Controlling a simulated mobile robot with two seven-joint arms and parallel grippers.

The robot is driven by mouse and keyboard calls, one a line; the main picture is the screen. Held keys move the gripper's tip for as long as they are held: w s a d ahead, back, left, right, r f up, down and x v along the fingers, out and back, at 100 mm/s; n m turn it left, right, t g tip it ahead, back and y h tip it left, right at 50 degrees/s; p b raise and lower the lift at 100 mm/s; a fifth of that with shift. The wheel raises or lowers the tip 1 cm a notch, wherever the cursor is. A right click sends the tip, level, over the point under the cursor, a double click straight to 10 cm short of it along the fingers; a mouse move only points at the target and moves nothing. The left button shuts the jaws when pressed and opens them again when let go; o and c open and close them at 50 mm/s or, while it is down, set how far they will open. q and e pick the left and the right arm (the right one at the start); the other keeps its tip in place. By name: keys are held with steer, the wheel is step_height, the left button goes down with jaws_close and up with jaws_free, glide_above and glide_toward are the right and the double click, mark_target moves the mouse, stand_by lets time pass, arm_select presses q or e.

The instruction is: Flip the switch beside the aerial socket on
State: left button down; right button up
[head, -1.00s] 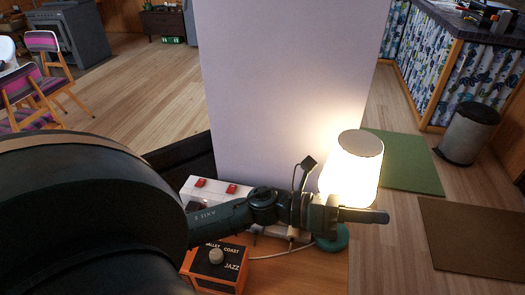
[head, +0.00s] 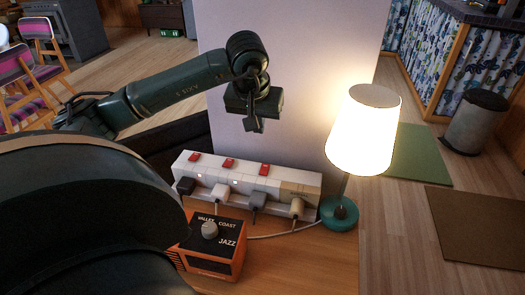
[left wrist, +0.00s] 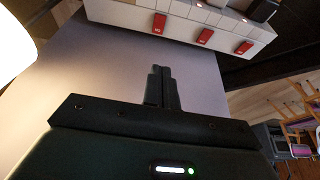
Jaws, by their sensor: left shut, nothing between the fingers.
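A white socket strip (head: 240,180) lies against the pale wall panel with several plugs in its front. Three red switches show along its top edge: left (head: 194,157), middle (head: 229,163) and right (head: 264,170). The strip's right end has a beige section (head: 301,189); I cannot read which socket is the aerial one. My left gripper (head: 258,124) is shut and empty, hanging above the strip, apart from it. In the left wrist view, its fingers (left wrist: 162,88) point toward the strip (left wrist: 185,28). My right gripper is not in view.
A lit lamp (head: 363,130) on a teal base stands just right of the strip. An orange radio (head: 213,247) sits in front of it. Plugs and a white cable (head: 284,233) occupy the strip's front. The wooden top (head: 300,268) is bare at front right.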

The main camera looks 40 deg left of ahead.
mark_target(263, 165)
arm_select(q)
steer(key=shift+f, duration=0.1)
